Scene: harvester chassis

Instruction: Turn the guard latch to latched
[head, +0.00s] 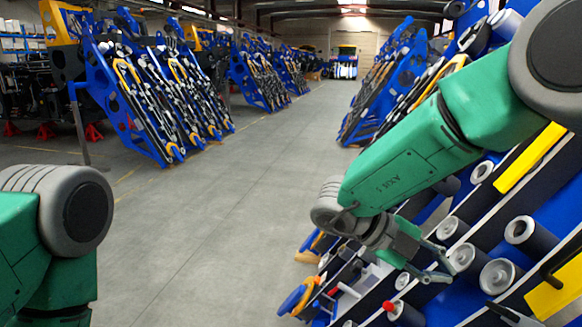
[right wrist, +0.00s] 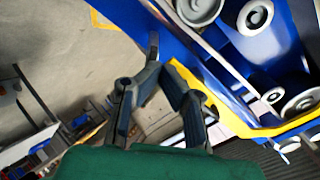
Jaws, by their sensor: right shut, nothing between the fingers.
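My right gripper (head: 440,266) is in front of the harvester chassis (head: 560,205) at the right of the head view. It is shut and empty. The right wrist view also shows the gripper (right wrist: 163,68), beside a yellow-edged blue frame part. I cannot make out for certain which part is the guard latch. A black handle (head: 551,275) sits on a yellow panel (head: 562,293) at the lower right, apart from the gripper. A red-tipped lever (head: 388,306) stands low, below the gripper. My left gripper is outside the view.
Several grey rollers (head: 500,275) stick out of the chassis near my right gripper. Other blue chassis (head: 130,105) stand on the left, and one (head: 385,85) stands farther back on the right. The grey floor (head: 215,205) between them is clear.

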